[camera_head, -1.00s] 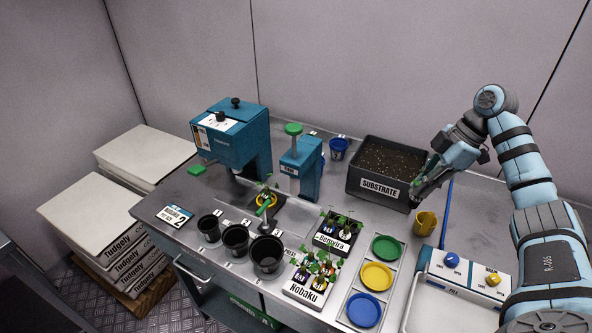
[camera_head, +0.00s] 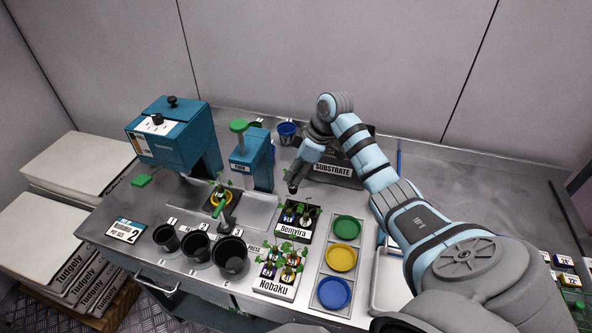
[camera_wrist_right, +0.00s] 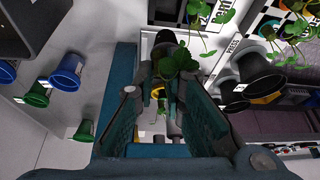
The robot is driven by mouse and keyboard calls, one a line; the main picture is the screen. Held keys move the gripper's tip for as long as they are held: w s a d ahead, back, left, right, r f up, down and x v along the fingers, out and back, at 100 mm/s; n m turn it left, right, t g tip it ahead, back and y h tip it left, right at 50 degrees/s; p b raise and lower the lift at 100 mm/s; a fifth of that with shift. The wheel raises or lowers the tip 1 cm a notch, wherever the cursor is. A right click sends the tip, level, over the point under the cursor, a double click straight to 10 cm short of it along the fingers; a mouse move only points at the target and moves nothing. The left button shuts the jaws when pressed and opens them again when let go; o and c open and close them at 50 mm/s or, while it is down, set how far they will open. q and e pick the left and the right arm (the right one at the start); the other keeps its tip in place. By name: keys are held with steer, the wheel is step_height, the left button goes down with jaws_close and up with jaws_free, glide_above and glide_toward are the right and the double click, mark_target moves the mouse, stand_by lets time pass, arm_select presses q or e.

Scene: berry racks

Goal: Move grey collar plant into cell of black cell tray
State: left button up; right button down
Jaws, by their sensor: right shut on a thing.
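My right gripper (camera_head: 293,186) is above the back left edge of the black cell tray (camera_head: 279,236) labelled Benvira, which holds small plants. In the right wrist view its fingers (camera_wrist_right: 168,80) are shut on a leafy plant with a dark grey collar, the grey collar plant (camera_wrist_right: 178,60). In the head view the gripper and arm hide most of this plant. My left gripper is not in view.
The Nobaku tray (camera_head: 272,288) with several plants stands in front. Three black pots (camera_head: 231,253) are to the left, and green, yellow and blue dishes (camera_head: 341,258) to the right. The substrate bin (camera_head: 330,170) and blue press (camera_head: 252,160) stand behind.

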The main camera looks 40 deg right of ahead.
mark_target(296, 191)
steer(key=shift+s+a+f+b, duration=0.1)
steer(key=shift+s+f+b, duration=0.05)
steer(key=shift+f+b, duration=0.4)
steer(key=shift+s+a+f+b, duration=0.1)
steer(key=shift+f+b, duration=0.3)
steer(key=shift+f, duration=0.1)
steer(key=shift+s+f, duration=0.1)
steer(key=shift+f, duration=0.2)
step_height(296, 191, down, 4)
steer(key=shift+d+b, duration=0.1)
steer(key=shift+b, duration=0.65)
steer(key=shift+f+b, duration=0.3)
steer(key=shift+f, duration=0.5)
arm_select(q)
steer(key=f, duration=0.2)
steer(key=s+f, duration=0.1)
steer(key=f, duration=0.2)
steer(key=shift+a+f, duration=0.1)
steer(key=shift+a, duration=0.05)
arm_select(e)
steer(key=c, duration=1.6)
jaws_free()
